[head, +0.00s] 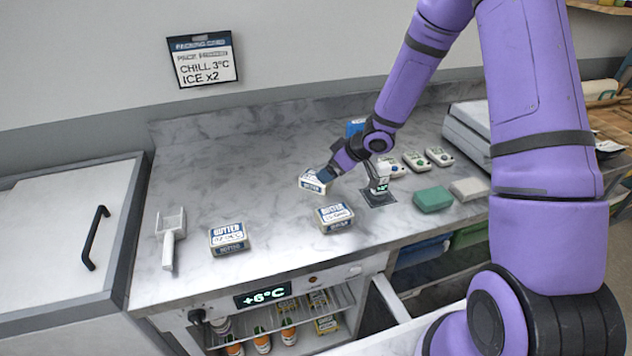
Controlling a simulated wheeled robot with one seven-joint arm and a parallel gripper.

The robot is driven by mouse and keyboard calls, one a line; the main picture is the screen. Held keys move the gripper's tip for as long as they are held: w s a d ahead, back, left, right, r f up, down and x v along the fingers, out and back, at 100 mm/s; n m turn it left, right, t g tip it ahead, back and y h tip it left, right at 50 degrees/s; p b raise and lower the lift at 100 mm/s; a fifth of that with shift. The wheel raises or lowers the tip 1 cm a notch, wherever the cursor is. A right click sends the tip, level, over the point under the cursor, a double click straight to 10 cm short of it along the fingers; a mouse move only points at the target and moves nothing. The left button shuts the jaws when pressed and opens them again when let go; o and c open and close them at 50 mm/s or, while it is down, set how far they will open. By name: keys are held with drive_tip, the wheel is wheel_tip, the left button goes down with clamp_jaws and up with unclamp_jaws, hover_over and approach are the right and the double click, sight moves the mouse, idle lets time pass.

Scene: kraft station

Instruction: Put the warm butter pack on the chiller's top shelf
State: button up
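Three butter packs with blue and white labels are on the marble counter: one at front left (228,240), one in the middle (334,218), and one farther back (312,186). No mark I can read tells which is warm. My gripper (323,177) is at the back pack, covering its upper right part. Its fingers are too small and hidden to show whether they grip the pack. The chiller (222,303) under the counter is open at the front, and its display (262,295) reads +6°C. Its top wire shelf (262,318) shows small packs at the right.
A white scoop (171,240) lies left of the packs. A small device with a lit display (380,186) stands right of my gripper. Green (432,200) and pale (469,189) blocks lie farther right. Orange-and-white bottles (262,341) stand low in the chiller. A white lid with a black handle (96,238) is left.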

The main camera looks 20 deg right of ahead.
sight(316, 181)
drive_tip(key=shift+x, duration=0.8)
drive_tip(key=x, duration=0.4)
drive_tip(key=shift+s+a+f, duration=0.1)
drive_tip(key=shift+s+a, duration=0.15)
drive_tip(key=shift+a, duration=0.15)
drive_tip(key=shift+w+a+f, duration=0.15)
drive_tip(key=shift+w+f, duration=0.15)
drive_tip(key=shift+f, duration=0.1)
drive_tip(key=c, duration=1.2)
drive_tip(key=shift+r, duration=0.1)
drive_tip(key=shift+c, duration=0.2)
